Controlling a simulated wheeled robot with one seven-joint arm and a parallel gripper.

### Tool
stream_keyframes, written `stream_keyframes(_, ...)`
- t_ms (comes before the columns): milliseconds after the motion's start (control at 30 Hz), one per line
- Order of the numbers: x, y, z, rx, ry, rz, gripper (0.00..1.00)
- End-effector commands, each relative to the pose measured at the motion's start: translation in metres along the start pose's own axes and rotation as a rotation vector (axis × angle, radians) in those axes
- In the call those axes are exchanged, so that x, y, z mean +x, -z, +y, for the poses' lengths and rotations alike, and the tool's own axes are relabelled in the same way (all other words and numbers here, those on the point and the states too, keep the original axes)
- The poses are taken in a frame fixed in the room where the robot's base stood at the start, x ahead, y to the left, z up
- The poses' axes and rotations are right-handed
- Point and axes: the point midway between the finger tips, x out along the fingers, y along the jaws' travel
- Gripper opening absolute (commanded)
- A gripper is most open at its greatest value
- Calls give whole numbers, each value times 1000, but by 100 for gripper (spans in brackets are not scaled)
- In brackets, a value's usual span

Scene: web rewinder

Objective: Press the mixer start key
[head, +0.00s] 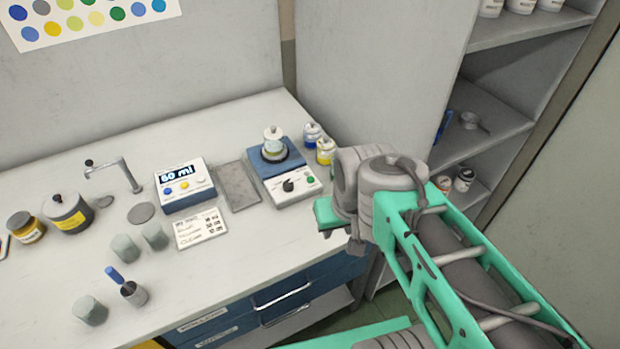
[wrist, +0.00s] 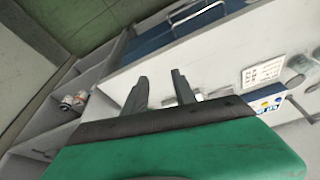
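The mixer (head: 284,172) is a blue and white bench device on the counter, with a lidded jar (head: 274,146) on top. Its front panel has a black knob (head: 288,186) and a small green key (head: 310,177) at the right; I cannot read any label. My gripper (head: 328,232) is at the counter's right front edge, right of and nearer than the mixer, and apart from it. In the wrist view, its two dark fingers (wrist: 160,84) are spread with nothing between them. The mixer's keys do not show clearly in the wrist view.
A printed card (head: 201,229), several cups and paint jars occupy the left. Two jars stand behind the mixer. An open shelf (head: 490,115) is at the right.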

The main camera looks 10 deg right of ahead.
Motion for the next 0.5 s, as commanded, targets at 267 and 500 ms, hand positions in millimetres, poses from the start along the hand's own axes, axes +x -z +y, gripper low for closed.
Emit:
stream_keyframes(267,0,0,0,0,0,0,9)
stream_keyframes(500,0,0,0,0,0,0,0)
